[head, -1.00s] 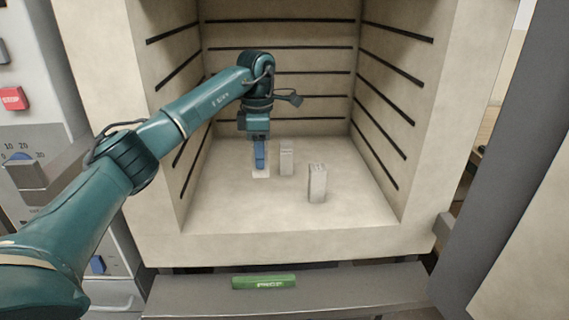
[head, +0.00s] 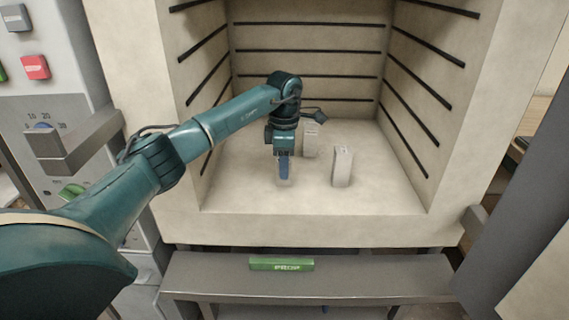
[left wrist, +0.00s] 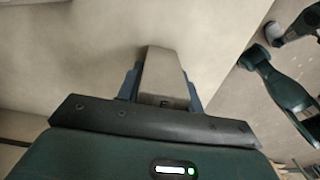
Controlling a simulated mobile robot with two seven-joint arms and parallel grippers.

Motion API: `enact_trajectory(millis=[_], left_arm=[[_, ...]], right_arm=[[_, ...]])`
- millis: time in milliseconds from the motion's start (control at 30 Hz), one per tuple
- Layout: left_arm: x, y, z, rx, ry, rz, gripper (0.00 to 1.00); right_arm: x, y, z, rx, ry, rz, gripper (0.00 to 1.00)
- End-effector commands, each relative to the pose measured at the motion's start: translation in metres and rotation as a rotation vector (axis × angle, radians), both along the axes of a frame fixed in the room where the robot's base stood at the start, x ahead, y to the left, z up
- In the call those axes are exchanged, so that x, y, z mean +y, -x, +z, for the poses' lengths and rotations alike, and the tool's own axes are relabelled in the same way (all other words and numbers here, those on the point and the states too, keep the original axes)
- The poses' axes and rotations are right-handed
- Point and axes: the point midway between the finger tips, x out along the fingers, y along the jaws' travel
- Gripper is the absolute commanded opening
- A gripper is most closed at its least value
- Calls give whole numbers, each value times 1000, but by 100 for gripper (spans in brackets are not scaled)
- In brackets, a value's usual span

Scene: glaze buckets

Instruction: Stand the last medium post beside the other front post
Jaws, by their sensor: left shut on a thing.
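My left gripper (head: 284,172) reaches into the kiln with its blue fingers pointing down. It is shut on a pale grey post (left wrist: 165,75), held upright between both fingers in the left wrist view. In the head view the fingers hide most of this post; whether its foot touches the kiln floor (head: 250,205) I cannot tell. The front post (head: 343,168) stands upright to the right of the held post, about level with it in depth, with a gap between. Another post (head: 311,143) stands farther back, partly behind my wrist. My right gripper is not in view.
The kiln walls (head: 195,120) with dark grooves close in the left, right and back. A grey ledge (head: 380,278) with a green label block (head: 281,264) lies below the opening. The floor right of the front post is clear.

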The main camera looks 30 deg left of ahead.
Motion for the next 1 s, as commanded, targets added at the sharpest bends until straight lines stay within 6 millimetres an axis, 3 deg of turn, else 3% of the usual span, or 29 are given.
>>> enact_trajectory(millis=[267, 300, 567, 833, 1000], left_arm=[[0, -1, 0, -3, 1, 0, 4], [0, 0, -1, -1, 0, 0, 37], [0, 0, -1, -1, 0, 0, 58], [0, -1, 1, -3, 1, 0, 58], [0, -1, 23, -5, -1, 1, 58]], right_arm=[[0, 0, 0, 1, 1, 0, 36], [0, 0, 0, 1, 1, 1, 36], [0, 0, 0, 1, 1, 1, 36], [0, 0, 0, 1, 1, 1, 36], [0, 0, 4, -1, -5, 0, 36]])
